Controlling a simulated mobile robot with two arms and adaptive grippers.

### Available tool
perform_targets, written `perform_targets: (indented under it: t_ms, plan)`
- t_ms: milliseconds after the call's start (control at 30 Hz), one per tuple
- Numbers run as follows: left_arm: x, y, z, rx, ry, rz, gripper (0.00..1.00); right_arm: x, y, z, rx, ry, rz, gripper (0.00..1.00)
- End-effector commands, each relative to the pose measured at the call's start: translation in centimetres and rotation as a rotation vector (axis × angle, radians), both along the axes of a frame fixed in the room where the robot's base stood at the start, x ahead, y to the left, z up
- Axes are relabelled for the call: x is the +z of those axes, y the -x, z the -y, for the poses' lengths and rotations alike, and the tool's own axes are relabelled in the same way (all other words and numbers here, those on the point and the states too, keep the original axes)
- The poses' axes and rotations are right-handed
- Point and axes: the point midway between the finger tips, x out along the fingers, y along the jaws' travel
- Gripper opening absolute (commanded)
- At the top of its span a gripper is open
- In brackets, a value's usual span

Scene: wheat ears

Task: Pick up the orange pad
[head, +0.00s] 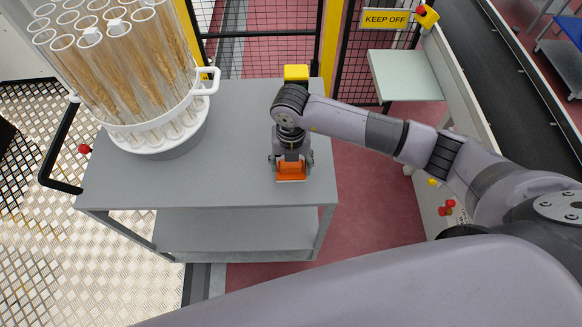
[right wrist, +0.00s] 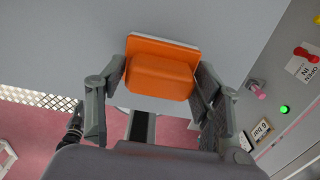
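The orange pad (head: 291,169), a rounded block on a pale backing plate, is under my right gripper (head: 291,160) over the front right part of the grey table. In the right wrist view the pad (right wrist: 162,78) sits between the two fingertips of my right gripper (right wrist: 162,82). The fingers are at its left and right sides and appear to touch it, so the gripper looks shut on it. Whether the pad rests on the table or is just above it is hard to tell. My left gripper is not in view.
A white round rack (head: 160,135) of clear tubes with wheat ears stands on the left of the grey table (head: 235,185). A yellow block (head: 296,72) is at the table's back edge. A black mesh fence stands behind. A conveyor (head: 510,70) runs at the right.

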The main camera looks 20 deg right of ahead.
Motion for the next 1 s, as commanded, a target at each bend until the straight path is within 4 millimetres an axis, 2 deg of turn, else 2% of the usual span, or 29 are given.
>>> perform_targets:
  t_ms: [67, 500, 800, 1000]
  plan:
    - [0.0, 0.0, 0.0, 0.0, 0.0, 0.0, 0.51, 0.0, 0.0, 0.0, 0.0, 0.0, 0.0, 0.53]
    - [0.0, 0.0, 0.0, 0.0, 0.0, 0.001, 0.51, 0.0, 0.0, 0.0, 0.0, 0.0, 0.001, 0.25]
    - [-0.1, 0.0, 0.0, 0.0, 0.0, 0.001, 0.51, 0.3, -0.1, 0.0, 0.0, -0.001, 0.001, 0.24]
    - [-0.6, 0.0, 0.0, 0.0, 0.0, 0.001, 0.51, 2.2, -0.2, 0.0, 0.0, -0.002, 0.005, 0.24]
